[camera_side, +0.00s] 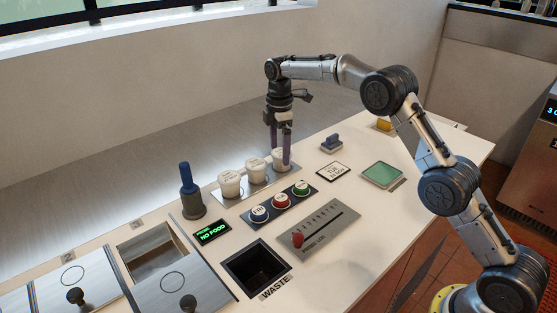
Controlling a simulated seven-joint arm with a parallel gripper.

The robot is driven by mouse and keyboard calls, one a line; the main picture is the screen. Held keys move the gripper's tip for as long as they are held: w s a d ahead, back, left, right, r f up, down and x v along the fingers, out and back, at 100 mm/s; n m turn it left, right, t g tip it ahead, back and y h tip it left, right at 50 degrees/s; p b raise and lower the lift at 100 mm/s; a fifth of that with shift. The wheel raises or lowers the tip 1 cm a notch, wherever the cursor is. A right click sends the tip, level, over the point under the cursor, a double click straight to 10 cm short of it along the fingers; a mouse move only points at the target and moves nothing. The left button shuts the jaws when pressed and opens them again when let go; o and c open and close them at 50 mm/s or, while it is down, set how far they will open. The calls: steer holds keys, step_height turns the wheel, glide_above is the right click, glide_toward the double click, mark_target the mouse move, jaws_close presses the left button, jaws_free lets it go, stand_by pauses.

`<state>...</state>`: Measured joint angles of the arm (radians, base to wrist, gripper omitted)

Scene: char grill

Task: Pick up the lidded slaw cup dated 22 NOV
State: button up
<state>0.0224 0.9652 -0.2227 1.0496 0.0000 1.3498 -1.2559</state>
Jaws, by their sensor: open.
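Three white lidded cups stand in a row on a metal plate: a left cup (229,184), a middle cup (256,171) and a right cup (277,160). Each has dark print on its front, too small for me to read, so I cannot tell which is dated 22 NOV. My gripper (281,155) points down at the right cup, open, with its purple fingers on either side of that cup. The near finger hides part of the cup. I cannot tell whether the fingers touch it.
A dark bottle (190,190) with a blue top stands left of the cups. In front lie a panel with three round buttons (280,203) and a slider panel (318,228) with a red knob. A square waste opening (257,268) is nearer. A blue-handled block (332,144) sits to the right.

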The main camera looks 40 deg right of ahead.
mark_target(279, 153)
steer(key=shift+w+f, duration=0.15)
steer(key=shift+f, duration=1.5)
steer(key=c, duration=1.4)
